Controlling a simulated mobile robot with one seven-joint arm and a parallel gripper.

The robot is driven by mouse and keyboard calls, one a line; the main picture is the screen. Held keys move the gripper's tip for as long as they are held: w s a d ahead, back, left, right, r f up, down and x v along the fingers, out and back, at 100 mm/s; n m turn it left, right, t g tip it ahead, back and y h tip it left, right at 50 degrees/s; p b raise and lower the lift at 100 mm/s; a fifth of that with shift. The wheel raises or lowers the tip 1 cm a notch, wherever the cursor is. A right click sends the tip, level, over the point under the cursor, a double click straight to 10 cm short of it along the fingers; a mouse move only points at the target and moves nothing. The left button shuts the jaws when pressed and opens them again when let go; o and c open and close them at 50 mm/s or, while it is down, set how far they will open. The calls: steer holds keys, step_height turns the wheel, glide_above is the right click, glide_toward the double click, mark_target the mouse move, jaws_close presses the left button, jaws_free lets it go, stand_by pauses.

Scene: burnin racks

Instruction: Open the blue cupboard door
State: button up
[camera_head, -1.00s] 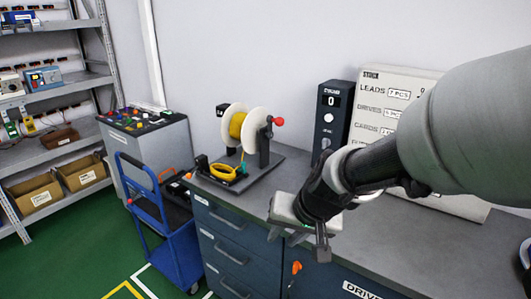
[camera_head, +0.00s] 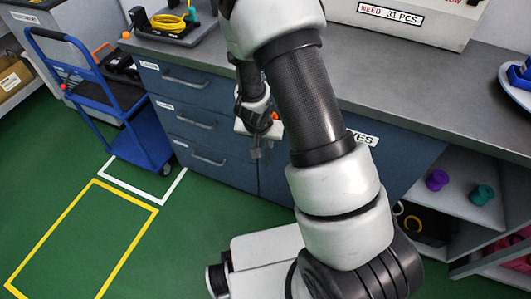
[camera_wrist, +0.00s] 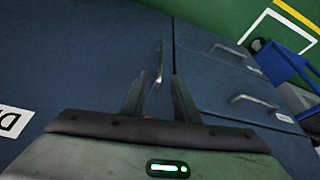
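The blue cupboard door (camera_head: 395,185) is right of the drawers, largely hidden behind my arm in the head view. It looks shut. Part of its white label (camera_head: 363,138) shows. In the wrist view the door (camera_wrist: 75,65) fills the left side, and its metal handle (camera_wrist: 159,62) stands near the seam with the drawers. My gripper (camera_head: 257,152) is in front of the cupboard, below the counter edge. In the wrist view my gripper (camera_wrist: 157,88) has its fingers apart, with the handle showing between and beyond the tips; contact cannot be told. An orange part (camera_head: 275,116) shows beside my gripper.
Blue drawers (camera_head: 205,135) with bar handles are left of the door. The grey counter (camera_head: 430,85) runs above. An open shelf bay (camera_head: 470,185) with purple and teal spools is at right. A blue trolley (camera_head: 135,130) stands at left. Green floor is clear in front.

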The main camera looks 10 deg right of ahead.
mark_target(265, 149)
steer(key=b+x, duration=0.3)
steer(key=x, duration=0.8)
steer(key=shift+w+b, duration=0.1)
steer(key=shift+b, duration=0.3)
jaws_close()
